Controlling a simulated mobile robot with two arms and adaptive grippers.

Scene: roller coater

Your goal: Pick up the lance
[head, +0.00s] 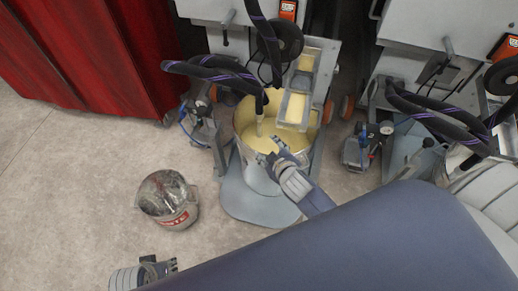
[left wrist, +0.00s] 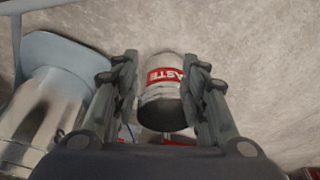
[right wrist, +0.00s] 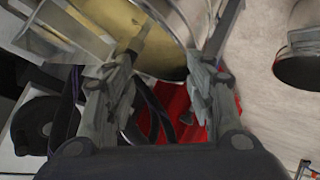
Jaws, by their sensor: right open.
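The lance (head: 259,112) looks like a slim pale tube. It hangs upright at the end of a dark hose, its lower end in the yellow-filled pot (head: 243,112). My right gripper (head: 273,150) is open over the near part of the pot, a little below and right of the lance in the head view. In the right wrist view its fingers (right wrist: 164,62) are apart before the pot; I cannot clearly make out the lance there. My left gripper (head: 160,268) is at the bottom left of the head view. The left wrist view shows its fingers (left wrist: 160,58) open and empty.
A waste bucket (head: 168,200) stands on the floor left of the pot; it also shows in the left wrist view (left wrist: 160,95). A red curtain-like panel (head: 90,50) is at the upper left. A small pump unit (head: 365,148) stands to the right. Dark hoses hang around the pot.

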